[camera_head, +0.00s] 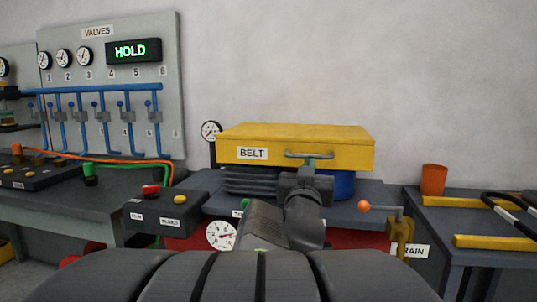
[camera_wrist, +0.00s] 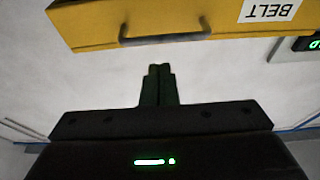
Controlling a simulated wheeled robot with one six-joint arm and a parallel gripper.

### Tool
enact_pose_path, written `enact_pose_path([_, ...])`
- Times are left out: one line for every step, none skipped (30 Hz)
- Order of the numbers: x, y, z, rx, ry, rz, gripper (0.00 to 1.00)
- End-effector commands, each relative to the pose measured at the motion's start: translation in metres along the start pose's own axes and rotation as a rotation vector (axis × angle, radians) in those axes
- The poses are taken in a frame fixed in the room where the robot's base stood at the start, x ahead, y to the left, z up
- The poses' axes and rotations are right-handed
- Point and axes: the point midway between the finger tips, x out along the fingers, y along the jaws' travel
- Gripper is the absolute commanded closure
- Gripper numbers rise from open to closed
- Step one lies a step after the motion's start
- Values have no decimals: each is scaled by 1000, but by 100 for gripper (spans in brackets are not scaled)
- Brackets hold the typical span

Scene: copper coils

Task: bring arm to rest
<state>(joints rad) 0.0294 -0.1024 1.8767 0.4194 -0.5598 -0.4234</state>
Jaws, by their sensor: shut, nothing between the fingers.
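My arm (camera_head: 305,215) reaches forward from the bottom of the head view, toward a yellow box labelled BELT (camera_head: 330,148). My gripper (camera_head: 309,162) is at its front, just below the box's grey handle (camera_head: 308,154) in the picture. In the wrist view my gripper (camera_wrist: 160,68) has its two dark fingers together with nothing between them. There the handle (camera_wrist: 165,37) and the yellow box (camera_wrist: 95,28) appear upside down beyond the fingertips, with a visible gap. Part of the box's front is hidden behind my gripper in the head view.
A control box with red and yellow buttons (camera_head: 165,212) stands left of my arm. An orange-knobbed lever (camera_head: 378,208) stands to the right. An orange cup (camera_head: 433,180) and yellow bars are on the right table. A valve panel reading HOLD (camera_head: 130,50) is at left.

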Motion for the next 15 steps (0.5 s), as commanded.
enact_pose_path([-9,0,5,-1,2,-2,100])
enact_pose_path([-14,-1,8,-1,1,-2,100])
enact_pose_path([-19,0,11,-1,3,-2,100])
enact_pose_path([-23,0,14,-1,2,-2,100])
enact_pose_path([-26,0,16,0,3,-2,100])
enact_pose_path([-30,0,19,0,4,-1,100])
enact_pose_path([-32,0,20,0,4,-1,100])
enact_pose_path([-35,0,22,0,4,-1,100])
enact_pose_path([-37,0,23,0,5,-1,100])
enact_pose_path([-38,0,24,0,6,-1,100])
enact_pose_path([-39,0,24,0,7,-1,100])
enact_pose_path([-40,0,25,0,7,-1,100])
enact_pose_path([-41,0,25,0,7,-1,100])
enact_pose_path([-41,0,25,0,7,-1,100])
enact_pose_path([-41,0,25,0,7,-1,100])
